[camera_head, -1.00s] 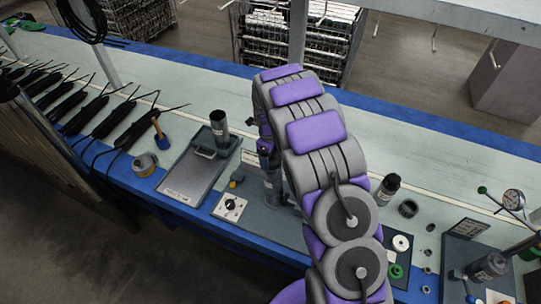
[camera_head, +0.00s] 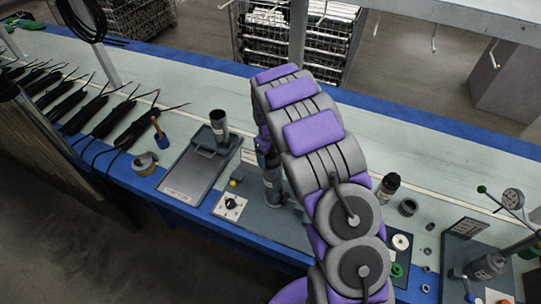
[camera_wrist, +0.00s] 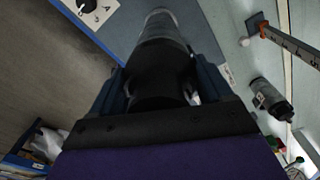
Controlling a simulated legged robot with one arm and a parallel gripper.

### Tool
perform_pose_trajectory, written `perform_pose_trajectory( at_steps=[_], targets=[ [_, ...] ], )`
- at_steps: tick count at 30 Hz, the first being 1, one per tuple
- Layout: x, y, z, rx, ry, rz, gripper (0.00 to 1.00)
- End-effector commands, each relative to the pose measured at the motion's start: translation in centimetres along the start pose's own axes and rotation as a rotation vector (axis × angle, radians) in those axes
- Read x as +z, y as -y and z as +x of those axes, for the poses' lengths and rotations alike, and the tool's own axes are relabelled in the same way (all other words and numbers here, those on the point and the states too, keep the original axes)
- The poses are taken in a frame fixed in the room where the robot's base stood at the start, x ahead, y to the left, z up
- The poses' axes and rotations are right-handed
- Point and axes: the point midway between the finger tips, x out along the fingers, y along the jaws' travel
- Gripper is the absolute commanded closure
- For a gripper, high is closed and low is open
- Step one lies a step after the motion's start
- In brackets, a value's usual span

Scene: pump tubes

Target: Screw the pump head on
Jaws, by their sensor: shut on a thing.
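A grey pump tube (camera_head: 272,188) stands at the grey work mat, partly behind my arm in the head view. In the wrist view its light grey body (camera_wrist: 162,24) shows beyond a black pump head (camera_wrist: 158,72). My gripper (camera_wrist: 163,82) is shut on the black head, with a dark blue finger on each side. The head is in line with the tube and looks in contact with it; the thread between them cannot be made out. In the head view my gripper (camera_head: 263,145) is at the tube's top, mostly hidden by my arm.
A grey tray (camera_head: 195,175) with a dark cylinder (camera_head: 219,125) is left of the tube. A switch box (camera_head: 230,206) stands close by. Right of my arm are a dark bottle (camera_head: 388,186), a black ring (camera_head: 408,207) and a gauge stand (camera_head: 513,198).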

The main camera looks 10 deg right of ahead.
Motion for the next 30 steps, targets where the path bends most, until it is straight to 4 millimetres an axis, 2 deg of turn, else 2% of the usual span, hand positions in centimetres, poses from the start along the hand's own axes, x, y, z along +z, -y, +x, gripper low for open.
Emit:
perform_pose_trajectory(
  at_steps=[9,18,19,22,30],
  targets=[
    [-0.03,0.04,0.09,-0.010,-0.001,0.261,0.57],
    [-0.04,-0.01,0.06,-0.011,-0.003,0.298,0.57],
    [-0.04,-0.01,0.06,-0.011,-0.003,0.297,0.18],
    [-0.03,0.00,0.05,-0.011,-0.002,0.297,0.09],
    [-0.04,0.00,0.01,-0.011,-0.001,0.296,0.08]
  ],
)
